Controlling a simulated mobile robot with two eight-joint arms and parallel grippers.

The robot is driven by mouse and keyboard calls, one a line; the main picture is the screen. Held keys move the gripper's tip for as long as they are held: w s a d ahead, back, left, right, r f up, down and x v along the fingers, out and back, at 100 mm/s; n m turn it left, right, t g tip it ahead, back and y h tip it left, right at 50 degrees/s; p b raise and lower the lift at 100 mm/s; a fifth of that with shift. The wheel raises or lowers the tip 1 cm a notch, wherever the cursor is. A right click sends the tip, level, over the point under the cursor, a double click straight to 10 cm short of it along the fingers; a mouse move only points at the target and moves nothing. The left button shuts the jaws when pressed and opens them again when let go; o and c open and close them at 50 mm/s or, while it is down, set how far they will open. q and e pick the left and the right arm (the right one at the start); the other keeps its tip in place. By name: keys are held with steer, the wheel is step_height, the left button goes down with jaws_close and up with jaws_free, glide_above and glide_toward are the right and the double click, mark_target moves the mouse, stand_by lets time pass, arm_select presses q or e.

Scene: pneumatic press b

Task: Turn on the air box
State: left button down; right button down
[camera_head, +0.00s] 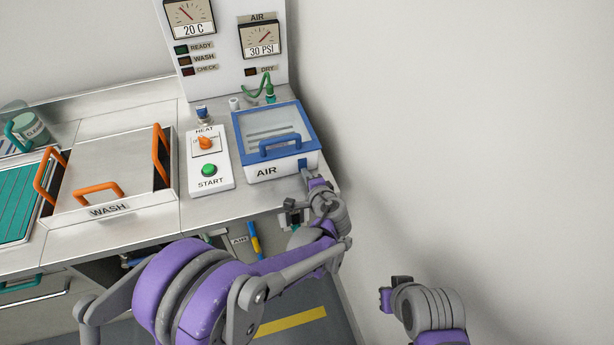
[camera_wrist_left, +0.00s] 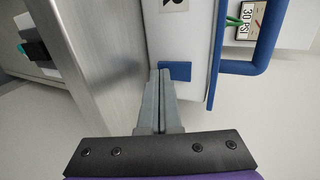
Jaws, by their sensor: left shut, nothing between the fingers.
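The air box (camera_head: 283,165) is a white box labelled AIR, with a blue-framed clear lid and a blue handle; the lid looks closed. It stands at the right end of the counter. A small blue square (camera_wrist_left: 175,71) is on its front face, and also shows at its front right corner in the head view (camera_head: 303,163). My left gripper (camera_head: 306,174) is shut and empty. In the left wrist view its fingertips (camera_wrist_left: 160,72) are right beside the blue square; I cannot tell whether they touch it. My right gripper (camera_head: 385,298) is off the counter, at lower right.
A HEAT and START control box (camera_head: 224,176) stands left of the air box. The WASH tray (camera_head: 150,202) with orange handles is further left. A gauge panel (camera_head: 277,82) reading 30 PSI rises behind. The plain wall side at right is clear.

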arm_select(q)
steer(key=shift+w+a+f, duration=0.1)
steer(key=shift+w, duration=0.1)
steer(key=shift+r+p, duration=0.4)
steer(key=shift+r, duration=0.5)
steer(key=shift+s, duration=0.1)
